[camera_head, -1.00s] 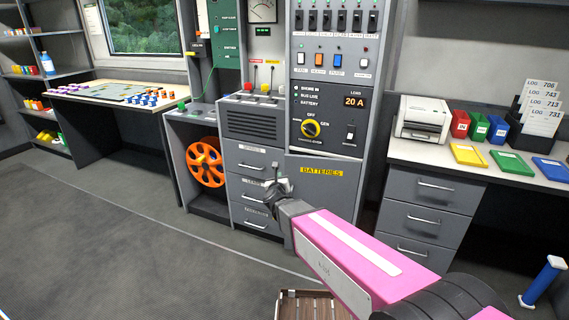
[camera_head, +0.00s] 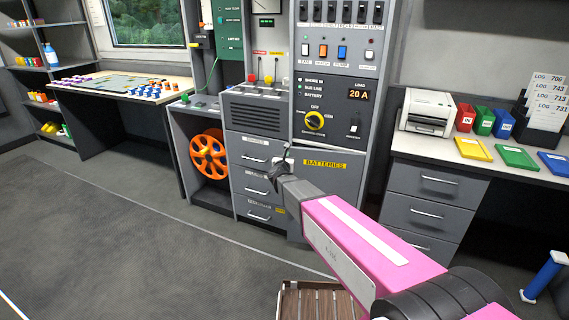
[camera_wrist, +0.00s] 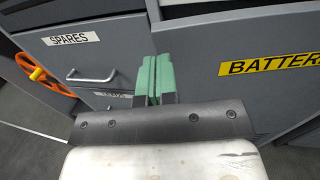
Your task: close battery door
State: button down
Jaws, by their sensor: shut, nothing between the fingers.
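The battery door (camera_head: 335,187) is a grey panel with a yellow BATTERIES label (camera_head: 325,164), low on the right cabinet. Its top edge stands slightly out from the frame, and it looks a little ajar. It also fills the right of the wrist view (camera_wrist: 235,95), with a gap above its top edge. My gripper (camera_head: 280,166) is by the door's left edge, in front of the drawers. In the wrist view its green fingers (camera_wrist: 153,78) are together and empty, left of the label. Whether they touch the door cannot be told.
Drawers, one labelled SPARES (camera_wrist: 72,39), stand left of the door. An orange reel (camera_head: 208,156) sits in an open bay further left. A desk with drawers (camera_head: 432,190) stands to the right. A slatted wooden crate (camera_head: 318,303) is on the floor in front. Floor at left is clear.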

jog(key=shift+w+d, duration=0.2)
jog(key=shift+w, duration=1.05)
jog(key=w, duration=0.4)
jog(key=shift+w+d, duration=0.1)
jog(key=shift+d, duration=0.15)
